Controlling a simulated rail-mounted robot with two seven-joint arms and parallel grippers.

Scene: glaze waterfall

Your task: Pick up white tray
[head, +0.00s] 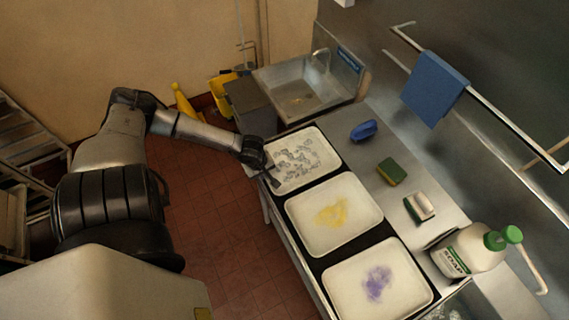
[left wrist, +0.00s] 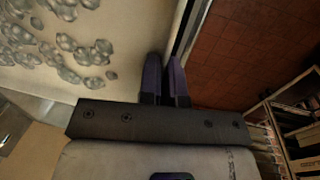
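Three white trays lie in a row on the counter. The far tray (head: 322,160) holds clear greyish lumps, the middle tray (head: 365,222) a yellow patch, the near tray (head: 345,290) a purple patch. My left gripper (head: 272,176) is at the left edge of the far tray. In the left wrist view, that tray (left wrist: 125,30) fills the upper left, with lumps on it. The fingers of my left gripper (left wrist: 166,82) are close together, one on each side of its rim, and look shut on it. The tray lies flat. My right gripper is not in view.
A blue brush (head: 363,130), a green-yellow sponge (head: 391,171), a white-topped block (head: 419,206) and a soap jug (head: 468,250) stand right of the trays. A sink (head: 300,98) is beyond. A blue cloth (head: 434,88) hangs on a rail. Open tiled floor lies left.

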